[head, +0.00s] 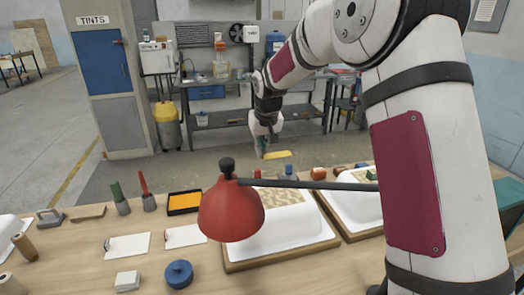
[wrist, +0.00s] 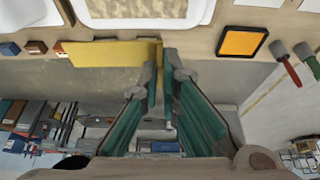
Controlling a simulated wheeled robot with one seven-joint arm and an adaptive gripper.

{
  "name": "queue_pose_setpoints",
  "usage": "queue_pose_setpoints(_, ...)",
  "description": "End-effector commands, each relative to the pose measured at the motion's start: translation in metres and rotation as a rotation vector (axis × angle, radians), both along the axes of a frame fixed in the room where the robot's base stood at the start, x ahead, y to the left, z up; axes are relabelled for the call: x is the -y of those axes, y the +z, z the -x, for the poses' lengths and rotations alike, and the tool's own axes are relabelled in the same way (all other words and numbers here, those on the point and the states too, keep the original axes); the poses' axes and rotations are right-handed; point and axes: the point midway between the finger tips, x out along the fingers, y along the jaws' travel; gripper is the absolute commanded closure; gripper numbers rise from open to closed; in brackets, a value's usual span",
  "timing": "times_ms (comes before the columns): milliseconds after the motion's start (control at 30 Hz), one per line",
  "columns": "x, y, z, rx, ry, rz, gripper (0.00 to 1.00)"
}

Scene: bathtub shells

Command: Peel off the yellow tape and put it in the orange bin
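The yellow tape (wrist: 105,53) is a flat strip that reaches left from my gripper (wrist: 161,68) in the wrist view. Its right end stands between the fingertips, which are shut on it. In the head view the tape (head: 278,155) hangs in the air at my gripper (head: 264,147), beyond the far edge of the bench. A shallow black-rimmed tray with an orange inside (head: 185,203) lies on the bench, left of the tub shells; it may be the orange bin. It also shows in the wrist view (wrist: 241,42), right of my gripper.
A white tub shell (head: 290,228) sits in a wooden frame, partly hidden by a red lamp (head: 231,212) whose dark arm crosses rightward. Another shell (head: 358,206) is behind my arm. Brushes (head: 146,193) stand left of the tray. A blue round pot (head: 178,273) sits in front.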

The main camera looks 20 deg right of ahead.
Motion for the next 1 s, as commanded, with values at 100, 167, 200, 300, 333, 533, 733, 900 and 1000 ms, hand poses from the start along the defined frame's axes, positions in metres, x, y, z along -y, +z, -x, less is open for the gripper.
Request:
queue_pose_setpoints(100, 0.0, 0.005, 0.0, 0.001, 0.0, 0.0, 1.0)
queue_pose_setpoints(167, 0.0, 0.007, 0.0, 0.001, 0.0, 0.0, 1.0)
queue_pose_setpoints(200, 0.0, 0.009, 0.0, 0.001, 0.001, 0.0, 1.0)
queue_pose_setpoints(300, 0.0, 0.012, 0.0, 0.001, 0.001, 0.0, 1.0)
queue_pose_setpoints(333, 0.0, 0.013, 0.0, 0.001, 0.001, 0.0, 1.0)
queue_pose_setpoints(533, 0.0, 0.02, 0.0, 0.001, 0.001, 0.0, 1.0)
queue_pose_setpoints(733, 0.0, 0.023, 0.0, 0.001, 0.0, 0.0, 1.0)
queue_pose_setpoints(900, 0.0, 0.023, 0.0, 0.001, 0.0, 0.0, 1.0)
queue_pose_setpoints(1000, 0.001, 0.02, 0.001, -0.001, 0.0, 0.001, 1.0)
